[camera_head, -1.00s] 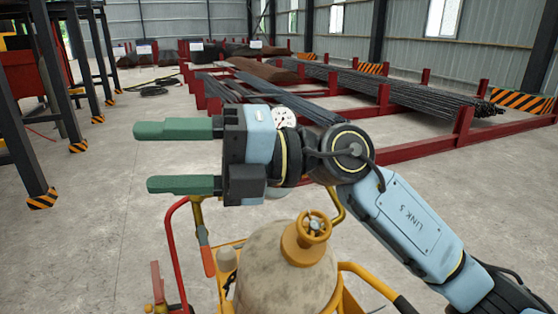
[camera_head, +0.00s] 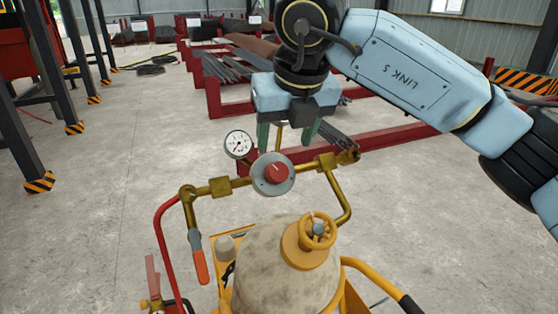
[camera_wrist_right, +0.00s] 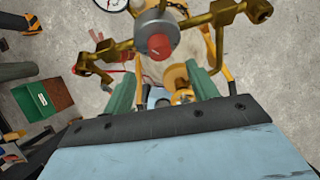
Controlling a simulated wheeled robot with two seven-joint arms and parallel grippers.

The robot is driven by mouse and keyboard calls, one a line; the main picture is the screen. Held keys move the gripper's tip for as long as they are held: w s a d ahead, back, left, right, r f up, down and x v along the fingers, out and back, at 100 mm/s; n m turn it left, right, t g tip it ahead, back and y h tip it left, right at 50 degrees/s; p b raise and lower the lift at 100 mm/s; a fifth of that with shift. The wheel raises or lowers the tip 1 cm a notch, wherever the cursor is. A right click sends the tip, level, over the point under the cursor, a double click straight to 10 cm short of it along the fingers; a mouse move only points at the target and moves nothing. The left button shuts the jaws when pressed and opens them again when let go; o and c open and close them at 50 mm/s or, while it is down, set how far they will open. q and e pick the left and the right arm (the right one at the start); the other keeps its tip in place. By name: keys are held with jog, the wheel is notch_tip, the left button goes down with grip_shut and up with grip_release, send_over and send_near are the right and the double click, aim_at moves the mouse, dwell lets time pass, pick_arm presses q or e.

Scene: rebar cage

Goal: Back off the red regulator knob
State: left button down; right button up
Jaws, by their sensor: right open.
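The red regulator knob (camera_head: 277,172) sits at the centre of a round grey regulator body (camera_head: 264,185) on a brass pipe above a gas cylinder (camera_head: 262,285). The knob also shows in the right wrist view (camera_wrist_right: 160,46), ahead of the gripper and between the lines of its fingers. My right gripper (camera_head: 286,142) points down from above, just over the regulator. Its two green fingers are spread apart and nothing is held between them. They look clear of the knob; the exact gap in depth is hard to tell. My left gripper is in neither current view.
A white-faced gauge (camera_head: 238,144) stands left of the regulator. A brass stem rises behind it towards the gripper. The brass pipe (camera_head: 220,187) carries an orange-handled lever (camera_head: 200,262). The cylinder has a yellow valve wheel (camera_head: 317,228).

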aim_at(278, 168)
jog(key=p+x, duration=0.1)
jog(key=x, duration=0.7)
jog(key=c, duration=1)
